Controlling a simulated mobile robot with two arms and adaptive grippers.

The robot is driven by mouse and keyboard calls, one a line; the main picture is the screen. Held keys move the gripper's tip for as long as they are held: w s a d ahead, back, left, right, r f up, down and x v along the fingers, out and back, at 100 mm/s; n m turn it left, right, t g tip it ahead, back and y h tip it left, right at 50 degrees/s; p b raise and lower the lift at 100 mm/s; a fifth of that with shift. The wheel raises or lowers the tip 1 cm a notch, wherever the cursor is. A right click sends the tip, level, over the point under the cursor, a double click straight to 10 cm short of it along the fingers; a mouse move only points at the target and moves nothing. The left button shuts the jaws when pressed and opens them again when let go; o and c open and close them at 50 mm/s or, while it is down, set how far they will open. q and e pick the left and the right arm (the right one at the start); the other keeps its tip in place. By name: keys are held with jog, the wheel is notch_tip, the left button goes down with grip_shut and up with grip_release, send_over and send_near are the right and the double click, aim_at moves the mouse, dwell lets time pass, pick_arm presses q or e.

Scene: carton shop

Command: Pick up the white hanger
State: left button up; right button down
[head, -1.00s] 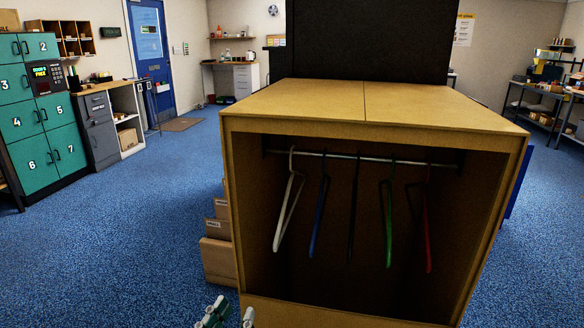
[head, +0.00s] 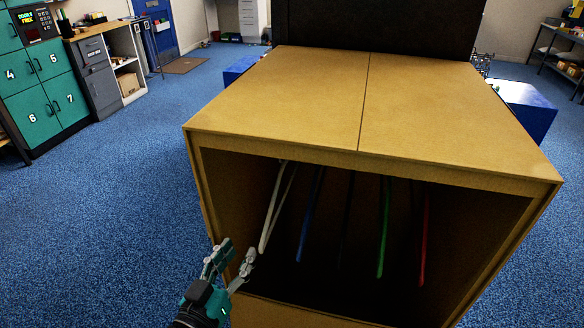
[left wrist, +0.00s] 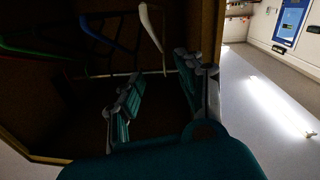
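The white hanger (head: 272,212) hangs at the left end of the row inside the open wooden carton (head: 285,143). Its hook and the rail are hidden by the carton's top in the head view. My left gripper (head: 237,249) is open and empty at the carton's front left edge, just left of the hanger's lower end. In the left wrist view the white hanger (left wrist: 151,25) shows beyond the gap between the open fingers (left wrist: 157,68), apart from them as far as I can tell. My right gripper is not in view.
Right of the white hanger hang a blue hanger (head: 307,225), a dark one, a green hanger (head: 384,235) and a red hanger (head: 424,240). The carton's left wall (head: 218,195) is close to my left gripper. Blue floor (head: 110,200) to the left is clear.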

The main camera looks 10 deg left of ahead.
pick_arm(q)
jog(key=p, duration=0.2)
send_near(274, 196)
jog(key=w, duration=0.5)
jog(key=shift+w+d+f, duration=0.1)
jog(key=shift+w+d, duration=0.2)
jog(key=w, duration=0.1)
jog(key=w+p, duration=0.1)
jog(key=w, duration=0.1)
jog(key=shift+w+d, duration=0.3)
jog(key=shift+w, duration=0.4)
grip_shut()
